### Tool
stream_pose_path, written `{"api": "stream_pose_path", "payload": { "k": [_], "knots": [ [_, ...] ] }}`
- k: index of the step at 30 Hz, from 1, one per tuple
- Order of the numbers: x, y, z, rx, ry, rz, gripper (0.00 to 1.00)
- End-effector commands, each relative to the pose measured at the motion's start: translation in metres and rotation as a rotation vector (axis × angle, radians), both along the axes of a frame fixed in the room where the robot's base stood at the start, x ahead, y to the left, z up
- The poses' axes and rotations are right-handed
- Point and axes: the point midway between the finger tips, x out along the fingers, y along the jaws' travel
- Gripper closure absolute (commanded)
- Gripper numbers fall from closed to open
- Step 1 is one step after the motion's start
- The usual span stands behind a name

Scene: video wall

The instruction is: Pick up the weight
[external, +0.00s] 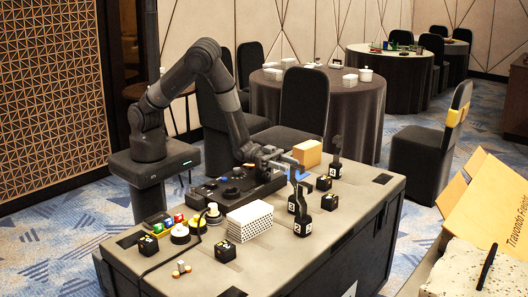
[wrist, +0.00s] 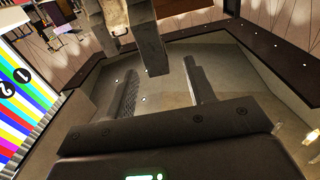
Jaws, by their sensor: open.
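Several small dark blocks stand on the table, some with pale or yellow marks, and I cannot tell for sure which is the weight. One black block with a white mark (external: 302,226) stands near the front edge, with a dark upright piece (external: 301,199) at it. Another dark block (external: 323,183) lies farther back. My gripper (external: 290,163) is above the table, behind and left of these blocks. In the wrist view its two fingers (wrist: 161,75) are apart with nothing held between them. A grey upright bar (wrist: 150,45) shows just beyond the fingertips.
A brown box (external: 307,153) stands close behind my gripper. A white perforated block (external: 250,220), a black block (external: 225,250) and yellow-white round items (external: 180,233) occupy the table's left part. A screen with colour bars (wrist: 25,95) shows at left in the wrist view.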

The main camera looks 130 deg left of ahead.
Motion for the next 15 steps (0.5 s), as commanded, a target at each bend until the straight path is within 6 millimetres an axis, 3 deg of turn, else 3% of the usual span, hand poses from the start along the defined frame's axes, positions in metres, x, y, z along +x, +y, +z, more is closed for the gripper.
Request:
{"api": "stream_pose_path", "payload": {
  "k": [8,15],
  "knots": [
    [0.025,-0.002,0.001,0.001,0.000,-0.001,0.51],
    [0.060,-0.006,0.006,0.001,0.000,-0.001,0.51]
  ]
}}
